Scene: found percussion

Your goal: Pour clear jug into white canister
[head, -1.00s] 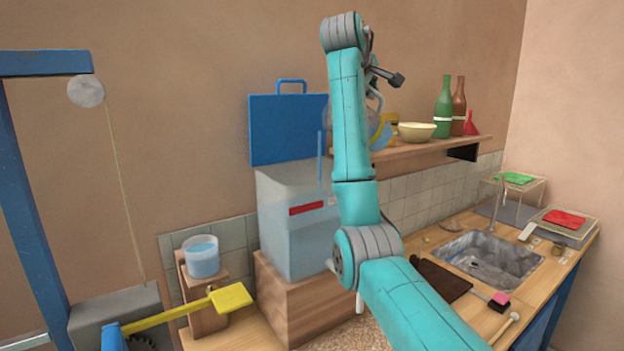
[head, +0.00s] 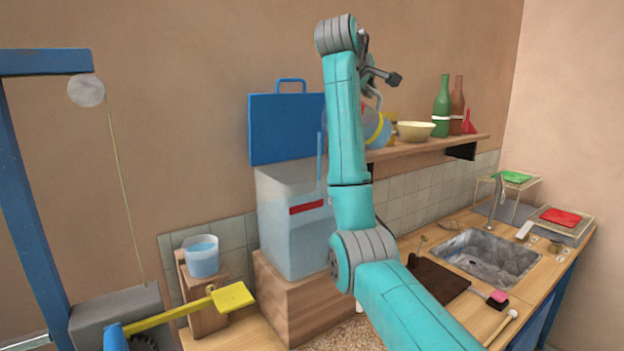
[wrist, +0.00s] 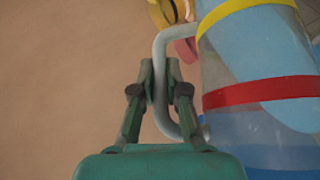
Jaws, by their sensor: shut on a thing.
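My gripper (wrist: 161,75) is shut on the pale handle of the clear jug (wrist: 222,75), which has a yellow band, a red band and blue liquid inside. In the head view the jug (head: 384,132) is mostly hidden behind my arm, above the shelf's left end. A large whitish see-through canister (head: 290,235) with a red label stands on a wooden block left of my arm. A thin blue vertical strip (head: 319,158) shows above it, beside my arm; I cannot tell whether it is falling liquid. The jug's mouth is hidden.
A blue panel with a handle (head: 287,130) rises behind the canister. A small cup of blue liquid (head: 201,258) stands on a wooden stand at left. The shelf (head: 440,147) holds a bowl (head: 415,131), bottles and a red funnel. A sink (head: 487,256) is at right.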

